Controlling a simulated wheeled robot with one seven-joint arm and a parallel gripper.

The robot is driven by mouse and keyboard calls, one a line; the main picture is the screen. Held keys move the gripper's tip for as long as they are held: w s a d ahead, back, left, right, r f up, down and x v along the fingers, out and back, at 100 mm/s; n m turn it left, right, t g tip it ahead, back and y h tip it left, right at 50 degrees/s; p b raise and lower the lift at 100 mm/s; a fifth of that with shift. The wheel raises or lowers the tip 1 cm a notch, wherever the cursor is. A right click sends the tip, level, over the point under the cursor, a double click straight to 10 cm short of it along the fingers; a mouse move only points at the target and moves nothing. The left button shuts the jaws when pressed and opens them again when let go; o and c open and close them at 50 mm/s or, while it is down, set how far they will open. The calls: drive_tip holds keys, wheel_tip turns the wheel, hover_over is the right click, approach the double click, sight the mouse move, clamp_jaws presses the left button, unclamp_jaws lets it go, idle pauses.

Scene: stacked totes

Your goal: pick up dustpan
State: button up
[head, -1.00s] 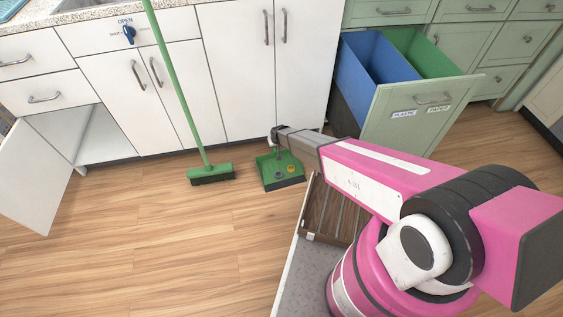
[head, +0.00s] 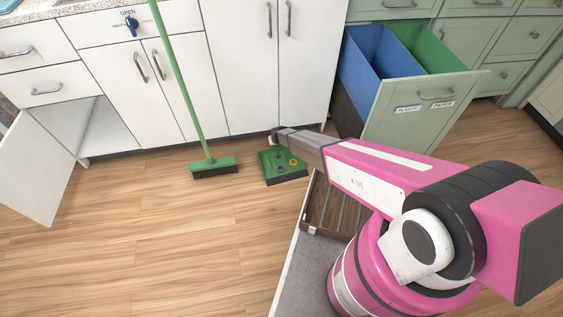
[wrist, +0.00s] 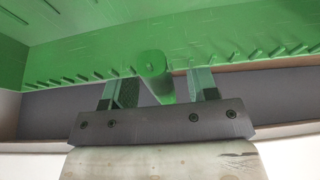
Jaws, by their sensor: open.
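The green dustpan (head: 270,166) lies on the wooden floor in front of the white cabinets, with a small yellow ring and a dark round piece on it. In the wrist view the dustpan (wrist: 240,22) fills the top, and its round green handle (wrist: 154,75) sticks out between the two fingers. My gripper (wrist: 163,88) is open, with a finger on each side of the handle and gaps showing. In the head view my gripper (head: 277,140) is at the dustpan's back edge, small and partly hidden by the dustpan and arm.
A green broom (head: 213,167) stands upright just left of the dustpan. A pulled-out bin drawer (head: 420,112) with blue and green bins is to the right. A cabinet door (head: 38,170) hangs open at left.

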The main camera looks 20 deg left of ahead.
clamp_jaws()
drive_tip(key=shift+r, duration=0.15)
